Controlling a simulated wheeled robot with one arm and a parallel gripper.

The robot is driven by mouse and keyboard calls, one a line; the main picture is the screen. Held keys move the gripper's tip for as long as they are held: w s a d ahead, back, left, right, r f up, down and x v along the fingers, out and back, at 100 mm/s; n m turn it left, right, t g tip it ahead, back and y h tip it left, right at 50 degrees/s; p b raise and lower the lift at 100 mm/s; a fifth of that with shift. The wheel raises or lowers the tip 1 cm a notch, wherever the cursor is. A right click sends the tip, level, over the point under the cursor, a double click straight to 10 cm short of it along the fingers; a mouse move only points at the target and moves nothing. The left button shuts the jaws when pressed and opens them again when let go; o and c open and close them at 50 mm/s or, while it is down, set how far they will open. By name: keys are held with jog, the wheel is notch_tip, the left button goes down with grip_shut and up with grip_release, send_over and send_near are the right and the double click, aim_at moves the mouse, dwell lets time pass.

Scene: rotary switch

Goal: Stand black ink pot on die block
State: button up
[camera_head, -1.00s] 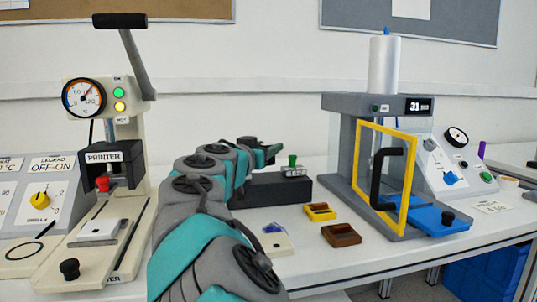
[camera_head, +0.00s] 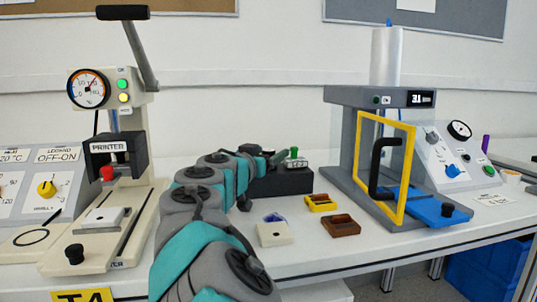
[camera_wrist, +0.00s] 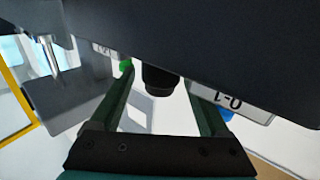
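My gripper (camera_wrist: 158,75) is open in the wrist view, its two dark green fingers on either side of a short black round thing (camera_wrist: 160,80) that looks like the black ink pot. Gaps show between it and both fingers. In the head view my gripper (camera_head: 276,157) is over the long black block (camera_head: 285,183) at the middle of the bench, which may be the die block. The pot cannot be made out there. A wide dark surface (camera_wrist: 220,35) fills the top of the wrist view; I cannot tell surely what it is.
A green-knobbed stamp (camera_head: 294,155) stands on the black block, close to my gripper. A plate marked 0-1 (camera_wrist: 245,103) is beside the right finger. Yellow (camera_head: 321,203) and brown (camera_head: 341,226) trays lie in front. The printer (camera_head: 115,155) and yellow-framed press (camera_head: 408,190) flank the arm.

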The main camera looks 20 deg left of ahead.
jog(key=shift+r+p, duration=0.2)
jog(key=shift+p, duration=0.1)
jog(key=s+a+b, duration=0.1)
jog(key=s+b, duration=0.6)
jog(key=s, duration=0.5)
jog(key=shift+a, duration=0.15)
